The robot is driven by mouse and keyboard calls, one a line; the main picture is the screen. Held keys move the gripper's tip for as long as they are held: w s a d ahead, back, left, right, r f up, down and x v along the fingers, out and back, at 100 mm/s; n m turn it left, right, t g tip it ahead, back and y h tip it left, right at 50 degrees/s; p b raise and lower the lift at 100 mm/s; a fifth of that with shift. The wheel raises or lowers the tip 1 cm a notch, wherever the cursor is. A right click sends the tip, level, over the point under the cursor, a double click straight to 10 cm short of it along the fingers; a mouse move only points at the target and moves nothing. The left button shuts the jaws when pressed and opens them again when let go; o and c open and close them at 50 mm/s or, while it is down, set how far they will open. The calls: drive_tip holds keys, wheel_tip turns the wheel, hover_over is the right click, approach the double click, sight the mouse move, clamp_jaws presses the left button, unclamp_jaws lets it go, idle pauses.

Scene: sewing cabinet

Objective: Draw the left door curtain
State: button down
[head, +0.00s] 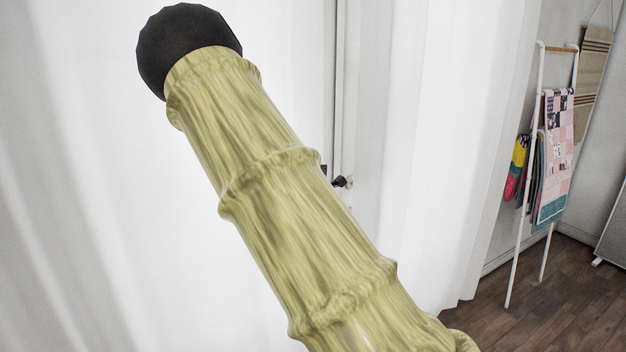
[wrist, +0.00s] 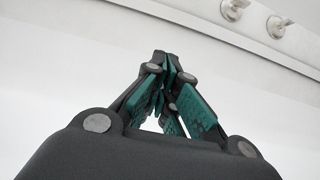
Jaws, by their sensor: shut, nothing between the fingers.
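A white left curtain (head: 90,200) hangs in soft folds over the left of the head view. My arm crosses in front of it, hiding part of it. A white right curtain (head: 450,130) hangs on the other side of a narrow strip of pale door (head: 365,110), which has a dark handle (head: 340,181). In the wrist view my gripper (wrist: 163,60) has its teal-padded fingers together at the tips, with nothing held. Pale surfaces lie behind it; I cannot tell whether any is curtain or whether the fingers touch it. My gripper does not show in the head view.
A white ladder rack (head: 530,150) with a patchwork quilt (head: 556,150) and other cloths stands at the right by the wall. The dark wooden floor (head: 530,310) is bare in front of it. Two round metallic fittings (wrist: 277,26) sit at the wrist view's top right.

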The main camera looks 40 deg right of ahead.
drive_tip(key=shift+s+d, duration=0.1)
drive_tip(key=shift+d, duration=0.7)
drive_tip(key=shift+a, duration=0.1)
